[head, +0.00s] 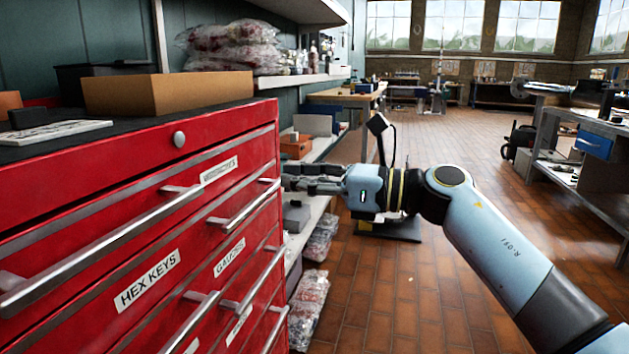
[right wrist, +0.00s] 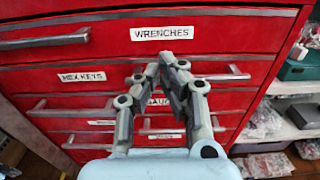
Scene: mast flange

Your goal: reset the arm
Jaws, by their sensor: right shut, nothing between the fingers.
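My right arm (head: 500,235) comes in from the lower right in the head view. Its gripper (head: 290,178) points left at the right edge of the red tool cabinet (head: 130,180). In the right wrist view the gripper (right wrist: 168,58) is shut and empty, with its fingertips together in front of the drawer fronts below the WRENCHES label (right wrist: 162,33). I cannot tell whether the fingertips touch the cabinet. My left gripper is not in view.
The drawers with bar handles (head: 100,255) look closed. A cardboard box (head: 165,93) stands on the cabinet top. Shelves with plastic-wrapped bags (head: 310,300) are behind the cabinet. The tiled floor (head: 375,300) is open to the right, with workbenches (head: 585,125) farther off.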

